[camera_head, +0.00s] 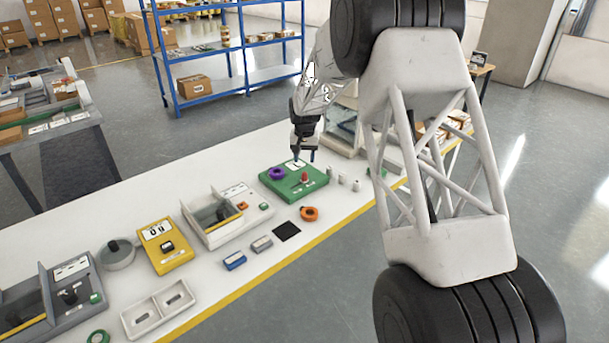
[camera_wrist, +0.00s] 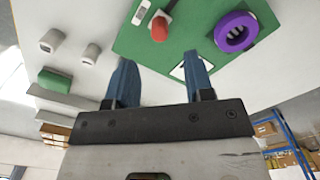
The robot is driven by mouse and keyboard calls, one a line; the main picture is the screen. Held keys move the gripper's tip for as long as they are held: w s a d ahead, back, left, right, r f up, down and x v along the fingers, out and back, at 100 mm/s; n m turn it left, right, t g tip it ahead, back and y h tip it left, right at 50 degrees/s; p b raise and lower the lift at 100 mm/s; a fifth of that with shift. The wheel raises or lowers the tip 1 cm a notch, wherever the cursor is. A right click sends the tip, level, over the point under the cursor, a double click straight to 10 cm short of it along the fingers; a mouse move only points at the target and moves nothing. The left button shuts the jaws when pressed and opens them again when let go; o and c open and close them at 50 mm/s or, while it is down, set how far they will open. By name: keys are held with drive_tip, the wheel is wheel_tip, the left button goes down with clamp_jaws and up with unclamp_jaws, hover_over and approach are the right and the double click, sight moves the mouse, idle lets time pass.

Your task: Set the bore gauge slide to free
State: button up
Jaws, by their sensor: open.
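The green board (camera_head: 318,186) lies flat on the white bench, and it fills the upper part of the wrist view (camera_wrist: 192,30). It carries a red knob (camera_head: 305,177), also in the wrist view (camera_wrist: 159,29), and a purple ring (camera_head: 278,173), also in the wrist view (camera_wrist: 220,37). I take the red knob to be the slide's handle. Small white label plates lie near the knob; their text is too small to read. My gripper (camera_head: 305,158) is above the board's far side, with its blue fingers (camera_wrist: 159,62) apart and nothing between them. The knob is beyond the fingertips, untouched.
Small whitish cylinders (camera_head: 342,179) stand right of the board. A grey-white tray fixture (camera_head: 228,229) and a yellow box (camera_head: 164,246) stand to the left.

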sight(305, 173)
drive_tip(key=shift+f, duration=0.15)
drive_tip(key=shift+f, duration=3.75)
clamp_jaws()
